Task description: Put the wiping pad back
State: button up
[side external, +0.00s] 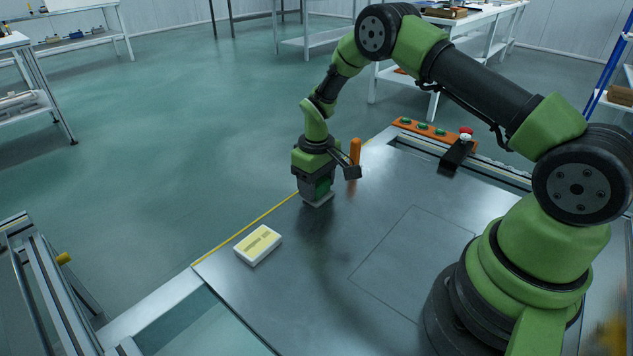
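My gripper (317,195) points down at the panel's far-left part, close to the table surface. Its fingers are hard to make out, so I cannot tell whether it is open or shut. A small light-grey piece shows at its lower end, at or just above the surface; I cannot tell whether it is a pad or part of the gripper. A white block with a yellow top and grey marks (258,244) lies flat near the left edge, apart from my gripper and nearer the camera. I cannot tell which of these is the wiping pad.
The dark metal table (300,270) has a yellow line along its left edge. An orange upright handle (355,151) stands close right of my gripper. An orange strip with green buttons (422,129) and a black box with a red knob (458,152) lie at the back. The middle is clear.

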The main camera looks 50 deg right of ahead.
jog(key=o, duration=0.4)
jog(key=shift+r, duration=0.1)
jog(key=s+a+r+m+t, duration=0.1)
jog(key=s+a+r, duration=0.1)
jog(key=r, duration=0.9)
jog(key=s+a+r+t, duration=0.1)
jog(key=s+r, duration=0.1)
jog(key=r, duration=0.9)
jog(key=shift+s+a+r+m+t+y, duration=0.45)
jog(key=shift+s+a+r+t, duration=0.6)
jog(key=shift+s, duration=2.25)
jog(key=shift+s+a+r+m+t+y, duration=0.2)
jog(key=shift+s+a+r+m+t, duration=0.8)
jog(key=shift+s, duration=2.25)
jog(key=shift+s+a+r+m+t+y, duration=0.1)
jog(key=shift+s+a+r+t+y, duration=0.35)
jog(key=shift+s+a+r, duration=2)
